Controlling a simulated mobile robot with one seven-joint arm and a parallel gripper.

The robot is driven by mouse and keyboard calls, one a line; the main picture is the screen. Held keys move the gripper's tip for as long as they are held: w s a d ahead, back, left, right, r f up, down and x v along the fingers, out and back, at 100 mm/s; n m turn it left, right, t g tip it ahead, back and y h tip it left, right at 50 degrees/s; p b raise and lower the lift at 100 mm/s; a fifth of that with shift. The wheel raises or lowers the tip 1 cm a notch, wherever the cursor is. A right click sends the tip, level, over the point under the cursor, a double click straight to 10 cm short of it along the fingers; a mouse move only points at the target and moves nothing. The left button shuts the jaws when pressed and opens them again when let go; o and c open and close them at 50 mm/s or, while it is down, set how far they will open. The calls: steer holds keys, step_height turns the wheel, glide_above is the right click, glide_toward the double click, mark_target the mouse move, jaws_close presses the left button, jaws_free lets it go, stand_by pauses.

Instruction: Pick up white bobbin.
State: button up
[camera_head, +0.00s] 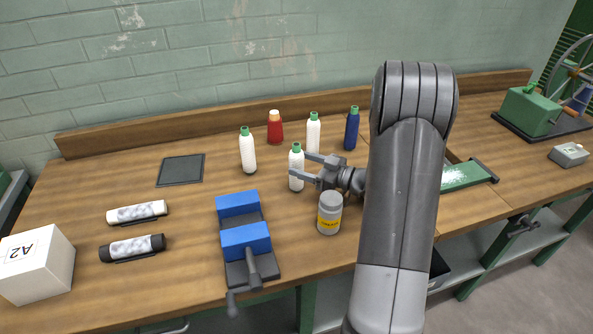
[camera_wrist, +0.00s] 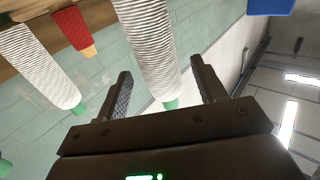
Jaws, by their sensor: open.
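Three white bobbins with green tops stand upright on the workbench (camera_head: 90,190) in the head view: a front one (camera_head: 296,164), one at the left (camera_head: 247,152) and one at the back (camera_head: 313,136). My gripper (camera_head: 299,166) is open, level, and reaches left at the front bobbin. In the upside-down wrist view, a ribbed white bobbin (camera_wrist: 150,40) shows between the two spread fingers of my gripper (camera_wrist: 158,68). I cannot tell whether either finger touches it. Another white bobbin (camera_wrist: 38,65) shows at the left of that view.
A red bobbin (camera_head: 275,128) and a blue bobbin (camera_head: 351,130) stand near the back. A grey jar with a yellow label (camera_head: 329,216) stands just in front of my gripper. A blue vise (camera_head: 246,240) is at front left. Bare bench lies around the dark tray (camera_head: 181,169).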

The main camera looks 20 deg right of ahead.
steer(key=x, duration=0.5)
steer(key=shift+c, duration=0.5)
steer(key=c, duration=1)
steer(key=shift+r, duration=0.15)
